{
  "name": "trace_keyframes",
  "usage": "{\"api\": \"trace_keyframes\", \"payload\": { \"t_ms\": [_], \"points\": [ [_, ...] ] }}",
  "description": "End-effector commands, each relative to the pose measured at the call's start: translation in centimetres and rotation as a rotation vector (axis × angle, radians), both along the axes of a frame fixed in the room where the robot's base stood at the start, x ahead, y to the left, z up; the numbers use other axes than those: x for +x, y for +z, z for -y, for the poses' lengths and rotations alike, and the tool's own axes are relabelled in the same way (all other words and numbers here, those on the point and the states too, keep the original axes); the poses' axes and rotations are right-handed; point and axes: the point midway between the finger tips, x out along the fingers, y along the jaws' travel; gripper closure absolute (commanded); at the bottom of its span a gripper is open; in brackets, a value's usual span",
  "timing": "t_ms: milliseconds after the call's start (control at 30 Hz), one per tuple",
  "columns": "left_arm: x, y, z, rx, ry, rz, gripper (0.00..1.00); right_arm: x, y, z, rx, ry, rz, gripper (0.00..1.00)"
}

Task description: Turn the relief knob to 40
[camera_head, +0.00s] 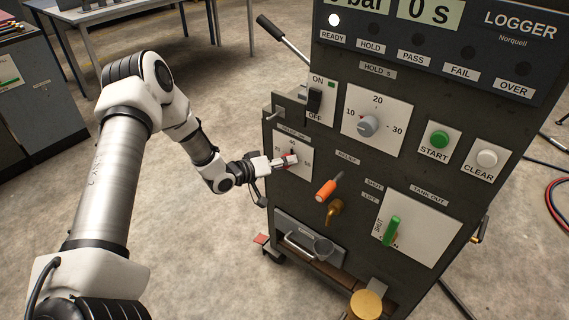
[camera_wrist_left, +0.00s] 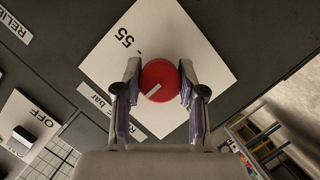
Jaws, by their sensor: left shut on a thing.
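The relief knob (camera_wrist_left: 160,76) is round and red with a white pointer line, on a white dial plate (camera_wrist_left: 205,55) in the left wrist view. The pointer line runs to the lower left of that picture; the number 55 shows at the plate's upper left. My left gripper (camera_wrist_left: 158,82) has one finger on each side of the knob and is shut on it. In the head view my left gripper (camera_head: 286,161) reaches the dial plate (camera_head: 300,170) from the left, with 40 printed at its top. It mostly hides the knob there. My right gripper is not in view.
Close by on the cabinet are the ON/OFF switch (camera_head: 315,100), the hold dial (camera_head: 368,125), an orange handle (camera_head: 326,190) and a green lever (camera_head: 392,230). A long lever (camera_head: 283,38) sticks out at upper left.

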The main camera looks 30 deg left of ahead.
Motion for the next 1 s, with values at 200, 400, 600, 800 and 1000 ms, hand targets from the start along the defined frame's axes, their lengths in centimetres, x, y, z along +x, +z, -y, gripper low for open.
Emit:
{"api": "trace_keyframes", "payload": {
  "t_ms": [200, 400, 600, 800, 1000],
  "points": [
    [0.1, 0.1, -0.1, 0.001, 0.001, 0.002, 0.57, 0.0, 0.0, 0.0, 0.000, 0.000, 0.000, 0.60],
    [0.0, 0.0, 0.0, 0.001, 0.001, 0.002, 0.35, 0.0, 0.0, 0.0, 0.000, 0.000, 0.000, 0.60],
    [-0.1, 0.1, -0.1, 0.001, 0.002, 0.001, 0.35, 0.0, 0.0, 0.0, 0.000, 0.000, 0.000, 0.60],
    [-2.6, 0.9, -1.2, -0.005, 0.007, 0.002, 0.35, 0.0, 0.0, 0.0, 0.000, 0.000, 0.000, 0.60],
    [-6.5, 2.2, -2.8, -0.006, 0.011, 0.004, 0.35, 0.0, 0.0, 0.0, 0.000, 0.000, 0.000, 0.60]
  ]
}}
